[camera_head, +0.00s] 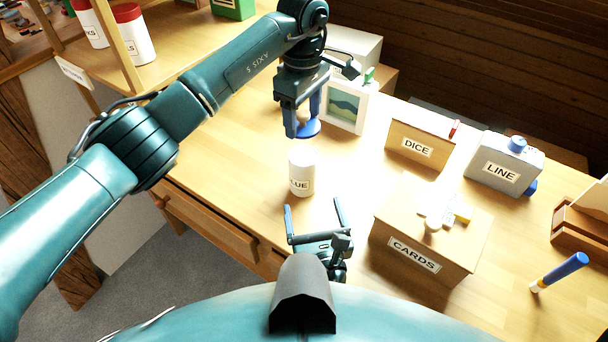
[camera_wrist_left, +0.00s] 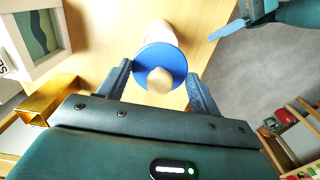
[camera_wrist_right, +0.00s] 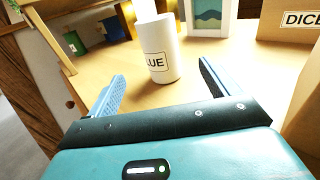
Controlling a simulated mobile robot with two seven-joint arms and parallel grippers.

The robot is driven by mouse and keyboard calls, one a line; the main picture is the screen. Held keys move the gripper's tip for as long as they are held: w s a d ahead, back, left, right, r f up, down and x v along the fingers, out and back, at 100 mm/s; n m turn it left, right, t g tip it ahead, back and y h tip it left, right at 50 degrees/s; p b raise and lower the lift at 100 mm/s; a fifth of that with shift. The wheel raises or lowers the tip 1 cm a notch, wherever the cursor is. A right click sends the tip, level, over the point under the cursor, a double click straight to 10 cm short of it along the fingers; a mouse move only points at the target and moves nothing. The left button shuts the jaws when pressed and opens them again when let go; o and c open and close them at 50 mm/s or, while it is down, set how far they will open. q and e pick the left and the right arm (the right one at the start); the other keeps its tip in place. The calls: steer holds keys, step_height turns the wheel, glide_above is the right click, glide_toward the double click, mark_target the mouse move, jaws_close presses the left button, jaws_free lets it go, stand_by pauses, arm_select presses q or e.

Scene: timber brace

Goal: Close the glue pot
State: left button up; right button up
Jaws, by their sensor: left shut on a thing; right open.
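The white glue pot (camera_head: 302,172), its label partly reading "LUE", stands upright on the table. My left gripper (camera_head: 303,122) is above the pot, shut on a round blue lid (camera_head: 309,129). The left wrist view shows the lid (camera_wrist_left: 150,54) with its pale knob (camera_wrist_left: 160,80) between the fingers and part of the pot (camera_wrist_left: 157,32) beyond it. The lid looks apart from the pot. My right gripper (camera_head: 314,207) is open and empty, in front of the pot. In the right wrist view the pot (camera_wrist_right: 161,55) stands beyond the open fingers.
A framed picture (camera_head: 345,106) stands behind the pot. A DICE box (camera_head: 420,146), a LINE box (camera_head: 503,164) and a CARDS box (camera_head: 431,235) stand to the right. A blue-handled tool (camera_head: 560,271) is at far right. Red-lidded jars (camera_head: 133,35) are on the shelf at upper left.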

steer(key=w, duration=0.4)
steer(key=w+a, duration=0.1)
steer(key=w, duration=0.2)
steer(key=w+a, duration=0.1)
steer(key=w, duration=0.3)
steer(key=shift+w, duration=0.35)
steer(key=c, duration=1.5)
arm_select(q)
glide_above(304, 155)
steer(key=shift+f, duration=2.5)
steer(key=shift+f, duration=0.9)
steer(key=shift+f, duration=0.6)
steer(key=o, duration=1)
steer(key=shift+o, duration=0.2)
